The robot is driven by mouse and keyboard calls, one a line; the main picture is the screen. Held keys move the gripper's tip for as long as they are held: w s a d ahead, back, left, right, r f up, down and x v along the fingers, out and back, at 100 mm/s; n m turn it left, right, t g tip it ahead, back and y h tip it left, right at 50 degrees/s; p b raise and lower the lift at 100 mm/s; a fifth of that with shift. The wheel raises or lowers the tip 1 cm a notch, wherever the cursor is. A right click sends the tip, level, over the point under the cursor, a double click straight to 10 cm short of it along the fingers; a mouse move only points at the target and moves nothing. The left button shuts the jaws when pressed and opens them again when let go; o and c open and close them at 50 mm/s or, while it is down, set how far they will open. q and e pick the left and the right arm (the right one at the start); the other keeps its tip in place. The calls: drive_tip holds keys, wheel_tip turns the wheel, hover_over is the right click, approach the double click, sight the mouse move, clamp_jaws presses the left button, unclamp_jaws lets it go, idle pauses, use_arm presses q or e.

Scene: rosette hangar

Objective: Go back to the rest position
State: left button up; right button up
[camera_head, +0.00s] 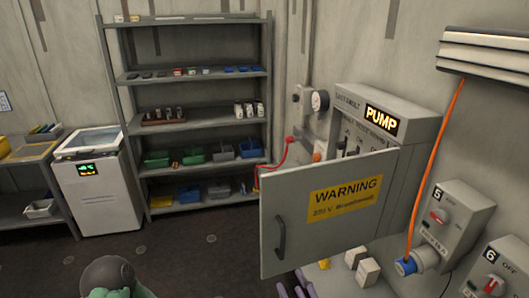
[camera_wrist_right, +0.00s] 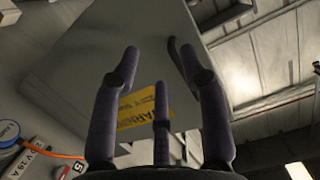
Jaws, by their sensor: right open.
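My right gripper (camera_head: 298,284) shows only as purple-grey fingertips at the bottom edge of the head view, below the cabinet door. In the right wrist view its fingers (camera_wrist_right: 160,75) are spread open with nothing between them. The grey cabinet door (camera_head: 300,205) stands swung open, with a yellow warning label (camera_head: 345,197) and a dark handle (camera_head: 281,237). The door (camera_wrist_right: 150,50) also fills the middle of the wrist view behind the fingers. The handle shows near the right finger there; I cannot tell how far apart they are.
The pump cabinet (camera_head: 385,110) is on the right wall, with switch boxes (camera_head: 455,220) and an orange cable (camera_head: 432,160) beside it. Small pale blocks (camera_head: 367,271) lie below the door. A shelf rack (camera_head: 190,74) and a white appliance (camera_head: 97,195) stand at the back left.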

wheel_tip(320, 180, down, 27)
drive_tip(key=w+d+m+g+h+b, duration=0.1)
drive_tip(key=w+d+m+g, duration=0.15)
drive_tip(key=g, duration=0.55)
drive_tip(key=s+f+m+g, duration=0.1)
drive_tip(key=s+f+g, duration=0.2)
drive_tip(key=s+f, duration=0.3)
drive_tip(key=s+f+m+g, duration=0.2)
drive_tip(key=s+f, duration=0.4)
drive_tip(key=f, duration=0.9)
drive_tip(key=shift+s+g+y+b, duration=0.3)
drive_tip(key=shift+s+g+b, duration=0.1)
drive_tip(key=shift+g, duration=0.5)
drive_tip(key=shift+w+d+r, duration=0.1)
drive_tip(key=shift+d, duration=0.05)
